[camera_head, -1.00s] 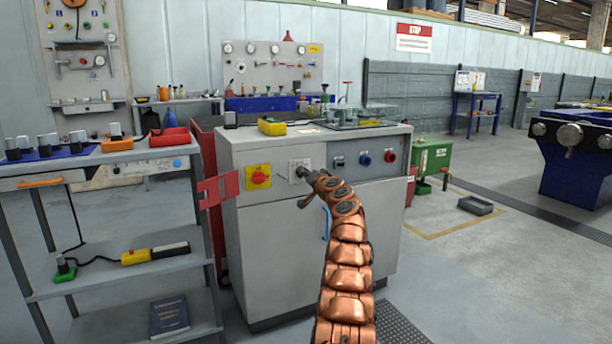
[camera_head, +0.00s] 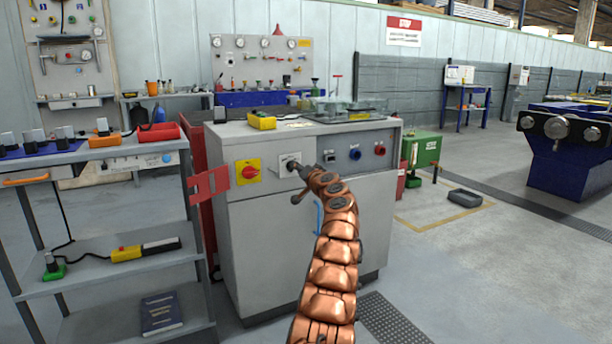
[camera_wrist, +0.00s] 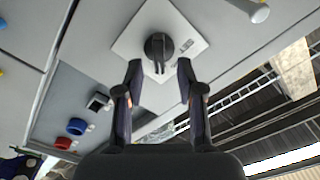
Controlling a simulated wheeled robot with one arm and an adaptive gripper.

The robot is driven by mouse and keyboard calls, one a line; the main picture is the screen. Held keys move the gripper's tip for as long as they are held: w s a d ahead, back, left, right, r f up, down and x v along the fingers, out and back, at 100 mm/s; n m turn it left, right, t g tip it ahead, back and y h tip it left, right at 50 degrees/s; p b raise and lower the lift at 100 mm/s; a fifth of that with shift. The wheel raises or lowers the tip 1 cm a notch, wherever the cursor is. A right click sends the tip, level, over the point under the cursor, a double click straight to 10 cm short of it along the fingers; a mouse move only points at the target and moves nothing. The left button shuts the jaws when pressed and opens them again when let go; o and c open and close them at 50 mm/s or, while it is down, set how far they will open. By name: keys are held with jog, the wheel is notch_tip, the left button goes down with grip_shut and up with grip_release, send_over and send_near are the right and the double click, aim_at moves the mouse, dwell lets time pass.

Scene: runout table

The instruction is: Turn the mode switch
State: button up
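The mode switch is a black knob (camera_wrist: 158,46) on a white square plate, on the front of a grey cabinet. In the head view its white plate (camera_head: 285,161) shows, with the knob mostly hidden by my gripper (camera_head: 298,169). In the wrist view my gripper (camera_wrist: 159,68) is open, with a fingertip on each side of the knob's lower end. There is a visible gap between the fingers and the knob, and I see no clear contact.
A red rotary switch on a yellow plate (camera_head: 249,172) is left of the mode switch. A blue button (camera_head: 355,153) and a red button (camera_head: 379,150) are to its right. A red bracket (camera_head: 209,186) juts out at the cabinet's left edge. A shelf unit (camera_head: 110,252) stands left.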

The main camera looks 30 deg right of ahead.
jog(key=shift+s+a+f, duration=0.1)
jog(key=shift+s+a, duration=0.05)
jog(key=shift+s, duration=1.2)
jog(key=shift+s+a, duration=0.1)
jog(key=shift+s, duration=1.2)
